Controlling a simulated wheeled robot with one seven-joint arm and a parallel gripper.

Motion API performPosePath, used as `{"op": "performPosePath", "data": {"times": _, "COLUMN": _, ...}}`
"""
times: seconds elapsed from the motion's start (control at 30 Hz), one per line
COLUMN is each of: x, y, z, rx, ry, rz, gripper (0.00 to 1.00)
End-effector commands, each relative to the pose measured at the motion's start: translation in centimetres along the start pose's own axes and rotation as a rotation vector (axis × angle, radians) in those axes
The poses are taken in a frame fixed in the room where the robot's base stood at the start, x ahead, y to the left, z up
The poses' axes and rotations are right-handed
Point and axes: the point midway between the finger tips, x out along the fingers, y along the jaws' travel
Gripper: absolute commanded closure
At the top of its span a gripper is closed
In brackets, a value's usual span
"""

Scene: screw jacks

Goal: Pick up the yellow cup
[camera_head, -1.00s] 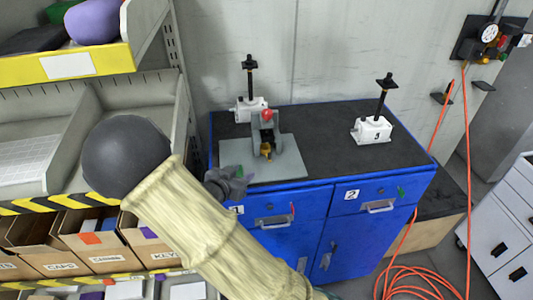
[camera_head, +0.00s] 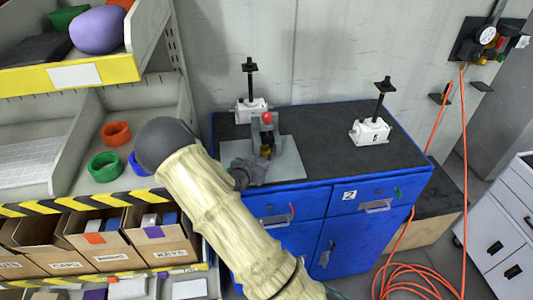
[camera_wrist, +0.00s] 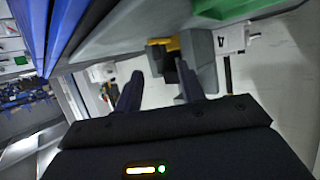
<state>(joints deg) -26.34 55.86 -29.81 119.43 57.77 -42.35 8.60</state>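A small yellow cup (camera_head: 266,152) sits at the grey fixture with a red knob (camera_head: 267,117) on the blue cabinet's dark top. My gripper (camera_head: 248,172) is just left of and in front of it, over the grey base plate (camera_head: 288,165). In the wrist view, my gripper (camera_wrist: 159,70) has two dark fingers apart with a gap between them. A yellow part (camera_wrist: 165,43), apparently the cup, shows beyond the fingertips beside the grey fixture (camera_wrist: 200,60). The cup is partly hidden by the fixture, and contact with the fingers cannot be told.
White screw jacks stand on the cabinet top (camera_head: 330,120), one at back left (camera_head: 249,108) and one at right (camera_head: 370,131). A shelf with red (camera_head: 116,133), green (camera_head: 105,166) and blue rings stands left. An orange hose (camera_head: 463,170) hangs at right.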

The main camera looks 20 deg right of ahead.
Motion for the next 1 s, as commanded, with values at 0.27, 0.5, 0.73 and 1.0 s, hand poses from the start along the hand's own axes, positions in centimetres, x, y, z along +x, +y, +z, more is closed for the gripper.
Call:
{"op": "performPosePath", "data": {"times": 0.27, "x": 0.4, "y": 0.1, "z": -0.2, "rx": 0.0, "ry": 0.001, "rz": 0.001, "gripper": 0.6}}
{"op": "performPosePath", "data": {"times": 0.5, "x": 3.3, "y": 0.7, "z": -0.8, "rx": 0.0, "ry": 0.0, "rz": 0.006, "gripper": 0.6}}
{"op": "performPosePath", "data": {"times": 0.73, "x": 5.1, "y": 0.3, "z": -0.3, "rx": 0.0, "ry": 0.0, "rz": -0.001, "gripper": 0.6}}
{"op": "performPosePath", "data": {"times": 1.0, "x": 5.1, "y": 0.2, "z": -0.2, "rx": 0.0, "ry": 0.0, "rz": -0.003, "gripper": 0.6}}
